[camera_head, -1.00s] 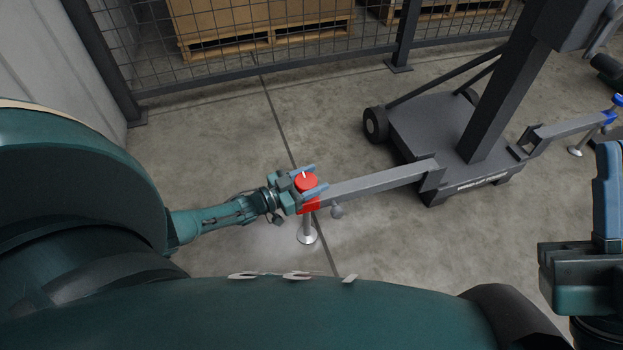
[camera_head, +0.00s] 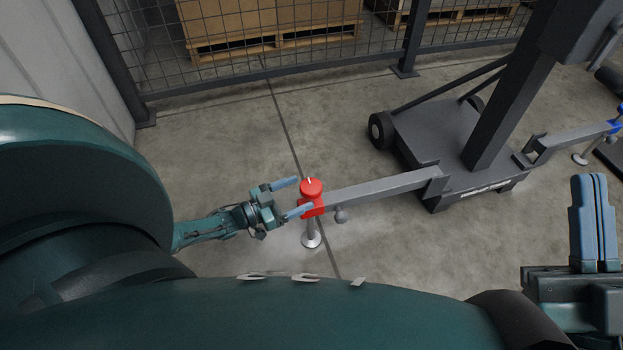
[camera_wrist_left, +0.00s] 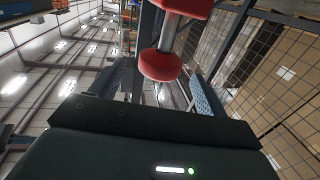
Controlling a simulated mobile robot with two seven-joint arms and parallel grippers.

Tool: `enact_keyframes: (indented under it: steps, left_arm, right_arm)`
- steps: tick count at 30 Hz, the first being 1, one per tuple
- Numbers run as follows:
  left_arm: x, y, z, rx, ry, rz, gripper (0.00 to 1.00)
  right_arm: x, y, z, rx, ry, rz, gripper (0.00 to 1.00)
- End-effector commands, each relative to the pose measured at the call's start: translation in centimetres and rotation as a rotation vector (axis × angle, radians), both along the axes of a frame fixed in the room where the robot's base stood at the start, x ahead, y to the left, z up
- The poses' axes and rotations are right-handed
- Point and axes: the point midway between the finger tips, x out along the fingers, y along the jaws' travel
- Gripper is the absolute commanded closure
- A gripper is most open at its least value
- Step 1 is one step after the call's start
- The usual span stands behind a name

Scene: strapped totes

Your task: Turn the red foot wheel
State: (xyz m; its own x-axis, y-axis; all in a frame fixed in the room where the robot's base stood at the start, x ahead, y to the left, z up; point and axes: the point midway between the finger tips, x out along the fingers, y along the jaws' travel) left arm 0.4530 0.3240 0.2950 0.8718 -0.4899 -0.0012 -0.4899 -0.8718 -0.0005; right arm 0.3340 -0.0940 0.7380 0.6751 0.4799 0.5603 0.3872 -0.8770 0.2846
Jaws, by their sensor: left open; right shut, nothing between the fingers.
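The red foot wheel (camera_head: 311,187) is a round red knob with a white mark on top. It sits above a red bracket (camera_head: 313,206) at the end of a grey outrigger leg, over a metal foot (camera_head: 311,239) on the floor. My left gripper (camera_head: 290,196) is open, just left of the wheel, with its fingers pointing towards it and nothing between them. In the left wrist view the red wheel (camera_wrist_left: 160,65) shows beyond the fingers. My right gripper (camera_head: 592,180) is shut and empty at the right edge, far from the wheel.
The grey outrigger leg (camera_head: 385,188) runs right to a wheeled base (camera_head: 445,140) with a tall mast. A second leg with a blue part (camera_head: 615,127) is at the far right. A mesh fence (camera_head: 280,50) stands behind. The floor left of the wheel is clear.

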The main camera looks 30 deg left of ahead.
Motion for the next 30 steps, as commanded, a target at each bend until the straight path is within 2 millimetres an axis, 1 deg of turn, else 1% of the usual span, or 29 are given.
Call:
enact_keyframes:
  steps: [1,3,6,10,15,30]
  left_arm:
    - [-1.1,0.7,0.2,0.002,0.003,0.002,0.25]
    - [-2.4,1.3,0.1,0.001,0.003,0.001,0.25]
    - [-3.9,2.2,0.2,0.001,0.002,0.001,0.25]
    - [-5.2,2.9,0.1,0.0,0.0,0.001,0.25]
    - [-5.8,3.3,0.0,-0.001,-0.002,0.0,0.25]
    - [-5.8,3.3,0.0,0.0,-0.001,0.0,0.25]
  right_arm:
    - [0.0,0.0,0.0,0.004,0.024,0.0,1.0]
    - [0.1,0.1,-0.4,0.005,0.052,-0.001,1.0]
    - [0.1,0.1,-0.8,0.007,0.083,-0.001,1.0]
    - [0.1,0.1,-1.1,0.008,0.102,0.0,1.0]
    - [0.1,0.1,-1.3,0.009,0.11,-0.001,1.0]
    - [0.1,0.1,-1.3,0.008,0.11,0.0,1.0]
